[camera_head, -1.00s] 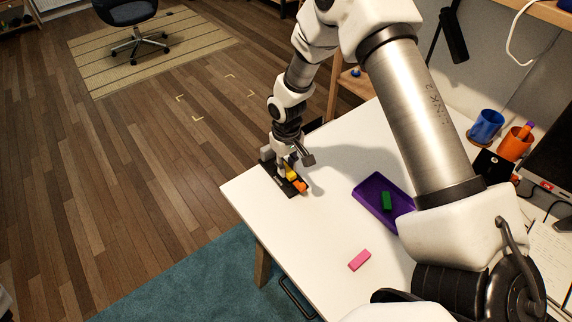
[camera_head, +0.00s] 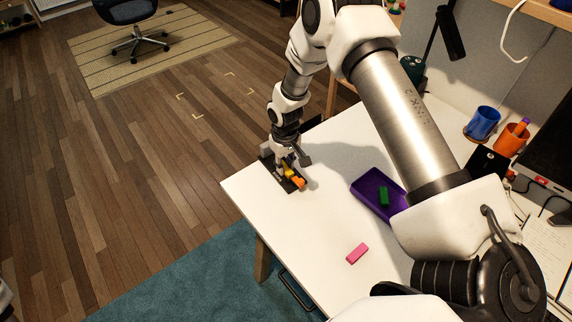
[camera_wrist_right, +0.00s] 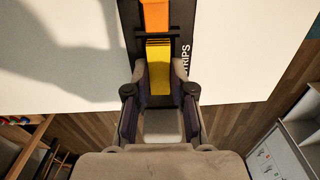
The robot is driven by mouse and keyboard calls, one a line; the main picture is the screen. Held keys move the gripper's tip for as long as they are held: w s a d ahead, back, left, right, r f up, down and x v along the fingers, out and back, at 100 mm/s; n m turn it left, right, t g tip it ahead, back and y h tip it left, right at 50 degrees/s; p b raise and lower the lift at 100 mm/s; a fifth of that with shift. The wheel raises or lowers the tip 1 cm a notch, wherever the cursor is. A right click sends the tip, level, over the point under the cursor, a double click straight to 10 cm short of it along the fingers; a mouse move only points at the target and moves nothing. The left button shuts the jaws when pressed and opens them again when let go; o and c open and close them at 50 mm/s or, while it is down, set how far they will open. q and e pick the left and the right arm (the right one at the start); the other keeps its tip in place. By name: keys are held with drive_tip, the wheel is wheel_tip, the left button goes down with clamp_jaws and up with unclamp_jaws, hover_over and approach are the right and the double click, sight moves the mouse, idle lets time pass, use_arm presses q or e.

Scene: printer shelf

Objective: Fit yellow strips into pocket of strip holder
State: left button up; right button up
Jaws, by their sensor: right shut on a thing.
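The black strip holder (camera_head: 281,184) lies near the far left corner of the white table. It also shows in the right wrist view (camera_wrist_right: 131,22), with "STRIPS" lettered along one side. The yellow strips (camera_wrist_right: 159,60) are between the fingers of my right gripper (camera_wrist_right: 159,84), beside a dark crossbar of the holder. They show in the head view too (camera_head: 288,173). I cannot tell how deep they sit in their pocket. Orange strips (camera_wrist_right: 155,15) lie just past the crossbar, also seen in the head view (camera_head: 298,183). My left gripper is not in view.
A purple tray (camera_head: 366,198) holds a green block (camera_head: 384,196). A pink block (camera_head: 357,253) lies on the bare white table (camera_head: 310,225). Blue (camera_head: 482,122) and orange (camera_head: 512,138) cups stand at the right. The table edge is close to the holder.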

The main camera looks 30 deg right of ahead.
drive_tip(key=o, duration=0.9)
drive_tip(key=shift+s+a+f, duration=0.1)
drive_tip(key=shift+s+f, duration=0.35)
drive_tip(key=shift+f, duration=0.2)
drive_tip(key=shift+w+f, duration=0.3)
drive_tip(key=shift+w, duration=0.1)
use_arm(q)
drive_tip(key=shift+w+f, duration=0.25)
use_arm(e)
drive_tip(key=shift+r, duration=0.1)
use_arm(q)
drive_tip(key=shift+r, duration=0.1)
use_arm(e)
drive_tip(key=shift+r, duration=0.15)
drive_tip(key=shift+r, duration=0.3)
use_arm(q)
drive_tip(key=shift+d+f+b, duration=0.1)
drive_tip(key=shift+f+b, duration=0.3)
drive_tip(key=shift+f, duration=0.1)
use_arm(e)
wheel_tip(320, 180, up, 13)
drive_tip(key=shift+w+f, duration=0.15)
